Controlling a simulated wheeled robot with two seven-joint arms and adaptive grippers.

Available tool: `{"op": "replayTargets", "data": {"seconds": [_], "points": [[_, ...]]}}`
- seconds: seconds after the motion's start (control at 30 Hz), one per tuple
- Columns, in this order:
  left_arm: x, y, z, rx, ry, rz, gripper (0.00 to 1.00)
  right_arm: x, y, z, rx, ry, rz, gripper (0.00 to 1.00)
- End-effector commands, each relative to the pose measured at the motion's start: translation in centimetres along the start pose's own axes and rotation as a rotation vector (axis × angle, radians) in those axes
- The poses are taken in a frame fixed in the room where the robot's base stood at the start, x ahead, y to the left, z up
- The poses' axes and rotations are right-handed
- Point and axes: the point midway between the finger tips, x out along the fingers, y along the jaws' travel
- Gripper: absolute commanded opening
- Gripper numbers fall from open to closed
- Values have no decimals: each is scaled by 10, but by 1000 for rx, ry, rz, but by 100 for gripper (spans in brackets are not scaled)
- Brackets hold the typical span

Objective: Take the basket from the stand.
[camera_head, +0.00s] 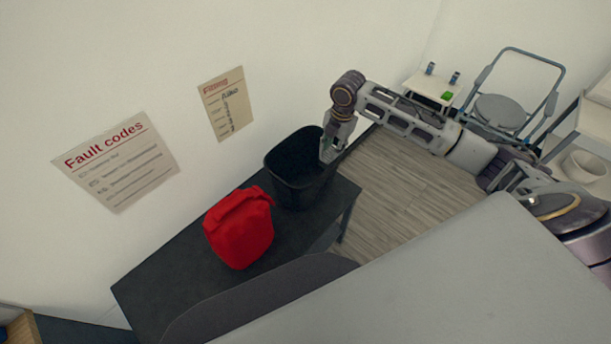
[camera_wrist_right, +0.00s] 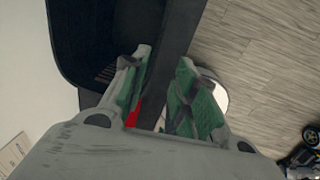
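The basket (camera_head: 285,158) is a black, open-topped bin standing upright at the far right end of the dark stand (camera_head: 155,285). In the right wrist view the basket (camera_wrist_right: 75,45) fills the upper left, with its dark inside showing. My right gripper (camera_head: 329,152) is at the right-hand rim of the basket, pointing down. In the wrist view its two green-padded fingers (camera_wrist_right: 162,95) are apart, with a dark strip showing between them. I cannot tell whether the rim lies between the fingers or whether they touch it. My left gripper is not in view.
A white wall with two posters (camera_head: 120,160) is behind. A folding chair (camera_head: 500,108) and a small white table (camera_head: 430,90) stand at the upper right. Wooden floor (camera_head: 400,180) is clear right of the stand.

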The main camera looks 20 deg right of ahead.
Motion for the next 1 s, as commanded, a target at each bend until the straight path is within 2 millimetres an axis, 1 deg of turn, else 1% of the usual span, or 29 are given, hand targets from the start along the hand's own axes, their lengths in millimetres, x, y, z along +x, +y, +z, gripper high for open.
{"op": "replayTargets", "data": {"seconds": [0.17, 0.27, 0.7, 0.83, 1.0], "points": [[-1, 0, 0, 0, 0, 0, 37, 8, 0, 0, 0, 1, -2, 29], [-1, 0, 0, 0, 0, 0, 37, 19, 0, -1, 1, 3, -2, 29], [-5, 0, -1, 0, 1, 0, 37, 74, 0, -1, 2, 2, -1, 29], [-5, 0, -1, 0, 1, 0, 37, 83, 0, 0, 1, 1, -1, 29], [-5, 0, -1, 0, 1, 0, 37, 86, 0, 0, 1, 0, -1, 29]]}}
